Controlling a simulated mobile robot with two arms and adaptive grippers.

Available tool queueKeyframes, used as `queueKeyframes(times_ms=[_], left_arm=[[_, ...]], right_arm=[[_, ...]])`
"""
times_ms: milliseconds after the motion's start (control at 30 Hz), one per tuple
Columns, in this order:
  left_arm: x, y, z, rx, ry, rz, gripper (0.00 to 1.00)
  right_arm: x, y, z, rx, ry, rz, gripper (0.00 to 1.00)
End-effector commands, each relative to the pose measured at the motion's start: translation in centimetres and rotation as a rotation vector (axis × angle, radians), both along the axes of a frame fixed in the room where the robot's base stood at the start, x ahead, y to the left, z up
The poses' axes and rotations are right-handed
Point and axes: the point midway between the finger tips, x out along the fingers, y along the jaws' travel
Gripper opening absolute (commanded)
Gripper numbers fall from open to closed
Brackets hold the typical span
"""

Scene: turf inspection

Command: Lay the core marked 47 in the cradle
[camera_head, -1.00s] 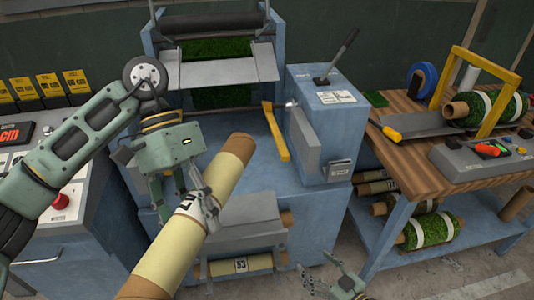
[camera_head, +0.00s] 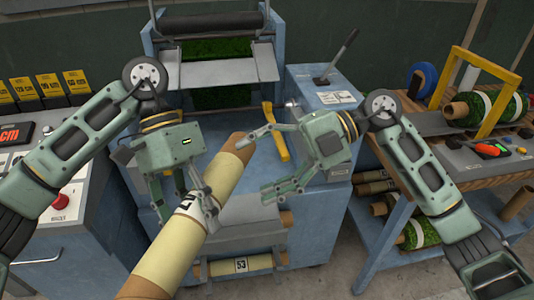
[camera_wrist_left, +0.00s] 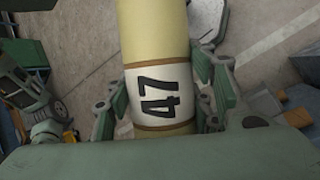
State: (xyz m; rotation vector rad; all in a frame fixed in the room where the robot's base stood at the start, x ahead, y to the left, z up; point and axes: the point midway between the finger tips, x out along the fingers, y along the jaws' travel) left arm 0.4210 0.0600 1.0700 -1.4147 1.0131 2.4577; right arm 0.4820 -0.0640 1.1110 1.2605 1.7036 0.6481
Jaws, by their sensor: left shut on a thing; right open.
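The core marked 47 (camera_head: 155,265) is a long cream tube with brown ends and a white label. It lies slantwise in the head view, its far end up and to the right over the blue machine. My left gripper (camera_head: 188,208) is shut on it around the label. The number 47 reads clearly in the left wrist view, on the core (camera_wrist_left: 157,92) between the fingers. My right gripper (camera_head: 262,168) is open, to the right of the core's far end, apparently not holding it. I cannot tell for sure which part is the cradle.
The blue machine (camera_head: 310,225) has a grey sloping plate (camera_head: 250,212), with a core marked 53 (camera_head: 240,266) below it. A wooden bench (camera_head: 400,105) with turf rolls is at the right.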

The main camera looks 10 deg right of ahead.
Motion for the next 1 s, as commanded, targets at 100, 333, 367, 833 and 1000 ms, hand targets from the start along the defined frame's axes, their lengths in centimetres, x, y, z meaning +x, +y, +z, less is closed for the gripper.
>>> queueKeyframes(times_ms=[100, 333, 367, 833, 1000], left_arm=[[0.0, 0.0, 0.1, -0.002, 0.0, 0.0, 0.08], [0.0, 0.0, 0.1, -0.002, 0.0, 0.0, 0.08], [0.0, 0.0, 0.1, -0.002, 0.0, 0.0, 0.08], [0.0, 0.0, 0.1, -0.002, 0.0, 0.0, 0.08], [0.0, 0.0, 0.1, -0.002, 0.0, 0.0, 0.08]], right_arm=[[-0.6, -0.4, 2.0, -0.131, -0.112, 0.023, 0.73], [-1.0, -0.9, 3.3, -0.25, -0.201, 0.026, 0.73], [-1.0, -0.9, 3.3, -0.254, -0.205, 0.026, 0.73], [-1.1, 5.2, -1.0, -0.253, -0.204, 0.029, 0.73], [-1.1, 7.3, -2.5, -0.253, -0.202, 0.027, 0.73]])
